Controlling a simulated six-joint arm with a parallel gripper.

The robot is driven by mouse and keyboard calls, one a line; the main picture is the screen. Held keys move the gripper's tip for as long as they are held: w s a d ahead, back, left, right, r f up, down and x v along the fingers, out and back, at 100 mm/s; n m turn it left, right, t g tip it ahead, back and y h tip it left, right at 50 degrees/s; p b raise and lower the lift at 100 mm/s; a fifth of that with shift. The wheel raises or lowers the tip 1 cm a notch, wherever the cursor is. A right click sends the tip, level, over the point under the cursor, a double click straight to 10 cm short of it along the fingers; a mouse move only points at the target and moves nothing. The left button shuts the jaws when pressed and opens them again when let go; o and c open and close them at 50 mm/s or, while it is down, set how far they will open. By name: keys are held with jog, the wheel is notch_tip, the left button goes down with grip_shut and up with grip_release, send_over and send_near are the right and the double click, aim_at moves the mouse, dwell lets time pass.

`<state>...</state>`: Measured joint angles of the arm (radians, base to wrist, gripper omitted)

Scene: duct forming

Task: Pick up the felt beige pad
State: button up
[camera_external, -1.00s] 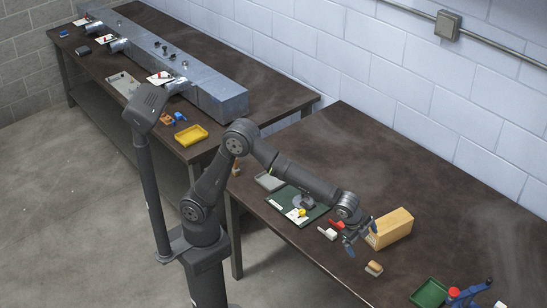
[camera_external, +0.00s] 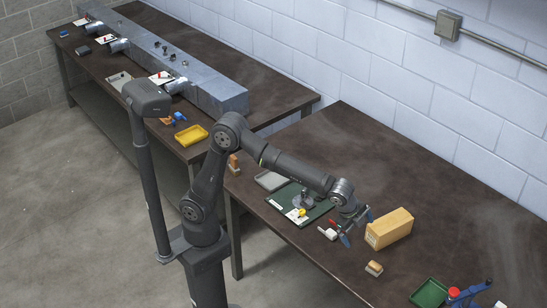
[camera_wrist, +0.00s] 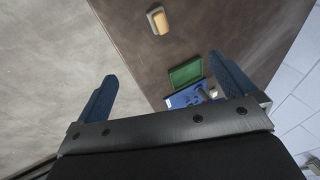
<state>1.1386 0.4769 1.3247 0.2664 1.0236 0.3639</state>
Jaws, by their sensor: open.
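The felt beige pad (camera_external: 374,268) lies on the dark table near its front edge. It is a small block with a tan top and a paler underside. It also shows near the top of the wrist view (camera_wrist: 158,20), beyond my fingertips and between their lines. My gripper (camera_external: 352,230) is above the table, up and to the left of the pad in the external view. Its blue fingers are spread wide in the wrist view (camera_wrist: 168,85), with nothing between them. The gripper and the pad are apart.
A cardboard-coloured box (camera_external: 389,228) stands just right of my gripper. A white and red item (camera_external: 328,233) lies beside the fingers. A green tray (camera_external: 428,293) and a blue tool (camera_external: 468,296) are at lower right. A dark green mat (camera_external: 290,200) lies to the left.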

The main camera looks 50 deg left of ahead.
jog(key=c, duration=0.7)
jog(key=shift+c, duration=0.2)
